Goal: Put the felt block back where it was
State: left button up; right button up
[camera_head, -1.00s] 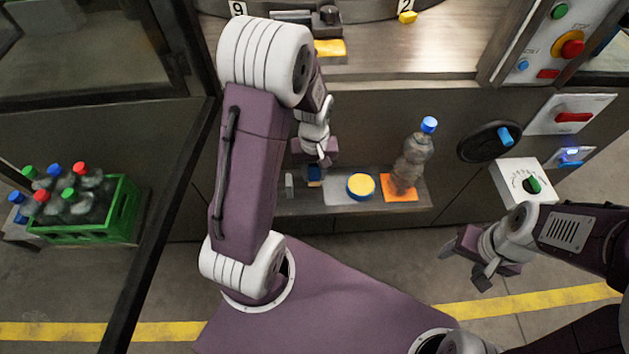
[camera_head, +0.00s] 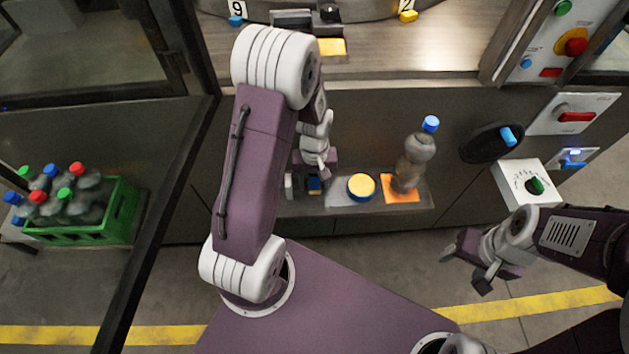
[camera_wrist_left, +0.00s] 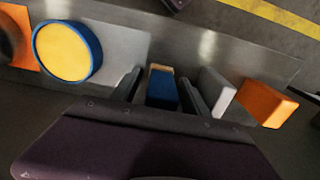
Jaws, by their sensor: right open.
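The felt block, which I take to be the blue block with a tan end (camera_wrist_left: 162,90), stands on the low grey shelf (camera_head: 345,208). In the head view the block (camera_head: 314,185) shows just below my left gripper (camera_head: 318,172), left of the round yellow-and-blue tin. In the left wrist view the left gripper's fingers (camera_wrist_left: 160,80) are spread on either side of the block, with a gap visible at the left. Whether the right finger touches it I cannot tell. My right gripper (camera_head: 463,270) is open and empty, out over the floor at the right.
On the shelf are the yellow-and-blue tin (camera_head: 361,187), a clear bottle (camera_head: 414,160) on an orange pad (camera_head: 401,190) and a pale grey block (camera_wrist_left: 216,92). An orange block (camera_wrist_left: 265,103) is beyond it. A green bottle crate (camera_head: 90,228) stands left. A dial box (camera_head: 528,184) is near my right arm.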

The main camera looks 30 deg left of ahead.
pick_arm(q)
jog(key=shift+r, duration=0.35)
notch_tip(320, 180, up, 12)
jog(key=p, duration=0.3)
jog(key=shift+f+p, duration=0.15)
jog(key=shift+p, duration=0.2)
jog(key=s+d+m+t, duration=0.1)
jog(key=s+d+m, duration=0.45)
jog(key=s, duration=0.35)
notch_tip(320, 180, up, 10)
jog(key=p, duration=1)
jog(key=shift+w+a+m, duration=0.3)
jog(key=shift+m, duration=0.05)
